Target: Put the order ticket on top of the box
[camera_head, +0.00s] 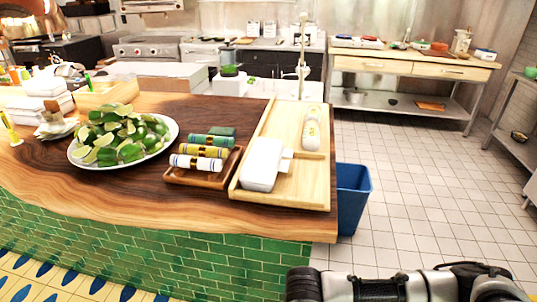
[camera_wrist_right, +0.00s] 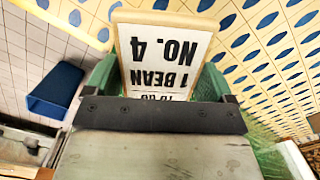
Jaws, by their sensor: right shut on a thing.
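The order ticket (camera_wrist_right: 165,50) is a white card with a tan border and black print, "NO. 4" and "1 BEAN", upside down in the right wrist view. My right gripper (camera_wrist_right: 158,85) is shut on it, with a green finger on each side and the card's lower part hidden. The ticket is held over the floor and is not in the head view. Several white box-like things show in the head view: a stack (camera_head: 46,86) at the counter's left and a rounded one (camera_head: 262,164) on the wooden tray. I cannot tell which is the box. My left gripper is not in view.
The counter (camera_head: 130,205) holds a plate of limes (camera_head: 76,157), a small rack of rolled cloths (camera_head: 200,181) and the wooden tray (camera_head: 318,192). A blue bin (camera_head: 353,195) stands beside its right end. Tiled floor (camera_head: 420,190) is open on the right.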

